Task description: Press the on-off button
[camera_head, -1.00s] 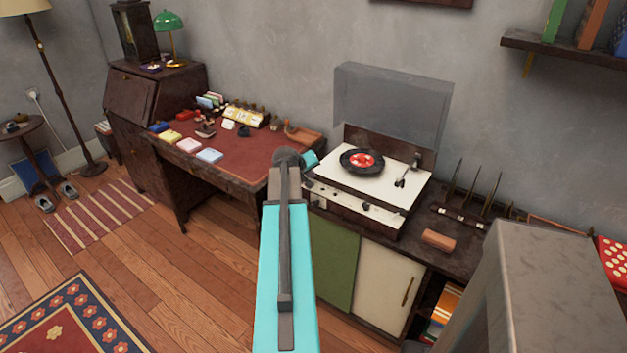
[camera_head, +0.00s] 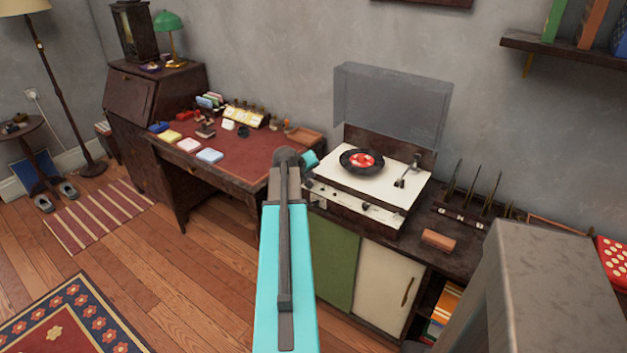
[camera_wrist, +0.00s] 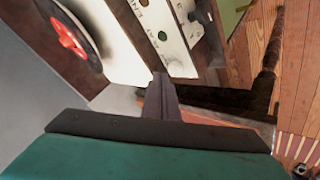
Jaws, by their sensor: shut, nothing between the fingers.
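In the wrist view, a white control panel (camera_wrist: 172,52) shows small lettering, a green round spot (camera_wrist: 162,36) and dark knobs. I cannot read which control is the on-off button. My gripper's fingers (camera_wrist: 159,82) are shut and empty, their tips at the panel's near end; contact cannot be told. In the head view, my arm hides the fingers.
A raised clear lid (camera_head: 390,105) stands behind the player. The desk (camera_head: 245,160) on the left holds stamps and coloured pads.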

